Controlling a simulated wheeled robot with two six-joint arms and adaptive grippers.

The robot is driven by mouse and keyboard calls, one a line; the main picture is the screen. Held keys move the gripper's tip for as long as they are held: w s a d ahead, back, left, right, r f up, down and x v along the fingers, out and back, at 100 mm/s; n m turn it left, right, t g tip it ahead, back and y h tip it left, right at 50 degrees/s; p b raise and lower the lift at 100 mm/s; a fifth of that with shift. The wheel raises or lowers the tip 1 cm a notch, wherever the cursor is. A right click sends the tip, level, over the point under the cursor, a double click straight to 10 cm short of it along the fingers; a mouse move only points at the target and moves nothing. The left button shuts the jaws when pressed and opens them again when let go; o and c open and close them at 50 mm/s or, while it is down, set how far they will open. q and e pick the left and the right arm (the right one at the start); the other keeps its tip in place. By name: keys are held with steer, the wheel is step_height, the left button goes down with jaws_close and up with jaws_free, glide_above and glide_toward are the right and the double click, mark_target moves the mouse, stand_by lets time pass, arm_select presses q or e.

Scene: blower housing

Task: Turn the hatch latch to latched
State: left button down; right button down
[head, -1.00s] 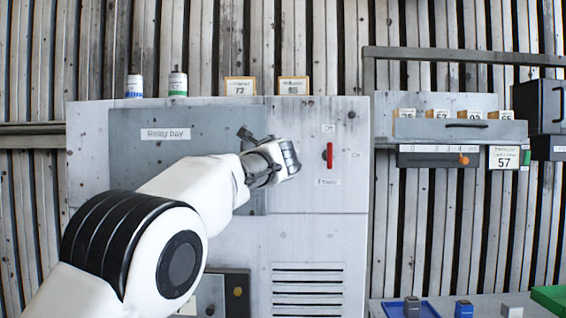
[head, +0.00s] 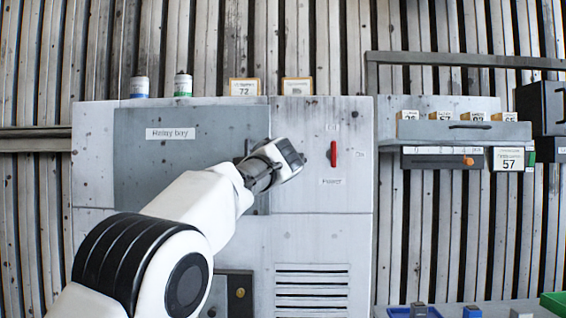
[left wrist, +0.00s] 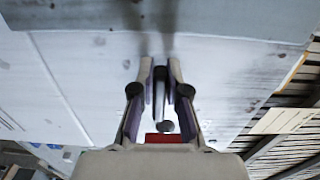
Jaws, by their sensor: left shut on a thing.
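The hatch (head: 185,150) is a grey panel labelled "Relay bay" on the pale cabinet, and it lies flat in the front. The hatch latch is a dark handle (head: 249,147) at the hatch's right edge, mostly hidden behind my left gripper (head: 284,160). In the left wrist view the fingers (left wrist: 160,75) are closed around a narrow bar, which appears to be the latch handle (left wrist: 160,95). The exact angle of the latch cannot be told. My right gripper is not in view.
A red power switch (head: 333,153) sits close to the right of my left gripper. A shelf unit with a drawer (head: 450,130) is at the right.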

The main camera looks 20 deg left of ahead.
arm_select(q)
steer(key=shift+r, duration=0.15)
steer(key=c, duration=1.2)
jaws_free()
steer(key=shift+o, duration=0.2)
steer(key=shift+w+d+f, duration=0.2)
steer(key=shift+w, duration=0.15)
steer(key=shift+s+r, duration=0.1)
steer(key=shift+s, duration=0.35)
steer(key=v, duration=1.1)
steer(key=shift+d, duration=0.15)
